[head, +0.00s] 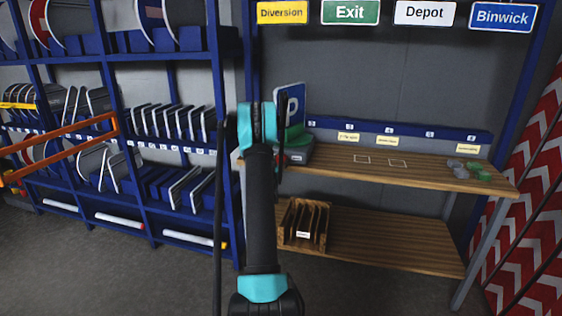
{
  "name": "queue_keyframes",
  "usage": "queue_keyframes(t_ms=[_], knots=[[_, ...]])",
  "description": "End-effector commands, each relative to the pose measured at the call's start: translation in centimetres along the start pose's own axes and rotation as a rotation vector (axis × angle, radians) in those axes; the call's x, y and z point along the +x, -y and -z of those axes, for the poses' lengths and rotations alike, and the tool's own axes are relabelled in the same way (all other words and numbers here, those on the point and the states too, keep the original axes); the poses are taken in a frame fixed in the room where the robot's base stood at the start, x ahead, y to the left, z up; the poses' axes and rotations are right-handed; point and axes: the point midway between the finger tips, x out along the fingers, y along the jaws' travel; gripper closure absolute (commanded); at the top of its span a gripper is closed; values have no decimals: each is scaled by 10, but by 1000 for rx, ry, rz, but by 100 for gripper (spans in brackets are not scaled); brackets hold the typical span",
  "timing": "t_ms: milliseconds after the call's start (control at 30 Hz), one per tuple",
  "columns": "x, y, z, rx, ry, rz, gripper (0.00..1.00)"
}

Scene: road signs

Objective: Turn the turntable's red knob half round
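My arm rises through the middle of the head view and covers part of the bench's left end. My gripper cannot be made out; it is hidden behind the arm or outside the picture. A blue sign with a white P (291,103) stands upright at the bench's left end, partly behind my arm. Below it are a dark green part (295,134) and a grey box-like body (299,152) on the bench top. These may belong to the turntable, but I cannot tell.
The wooden bench (400,175) has two marked rectangles and grey and green pieces (479,172) at its right end. A wooden slotted rack (304,222) sits on the lower shelf. Blue sign racks (131,190) and an orange rail (62,140) are at left. Floor in front is clear.

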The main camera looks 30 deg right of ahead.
Motion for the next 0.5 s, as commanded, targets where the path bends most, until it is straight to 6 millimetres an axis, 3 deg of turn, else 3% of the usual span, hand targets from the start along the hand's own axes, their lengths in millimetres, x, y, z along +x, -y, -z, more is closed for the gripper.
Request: queue_keyframes(t_ms=[500], knots=[[-1,-2,-1,-460,-38,17,84]])
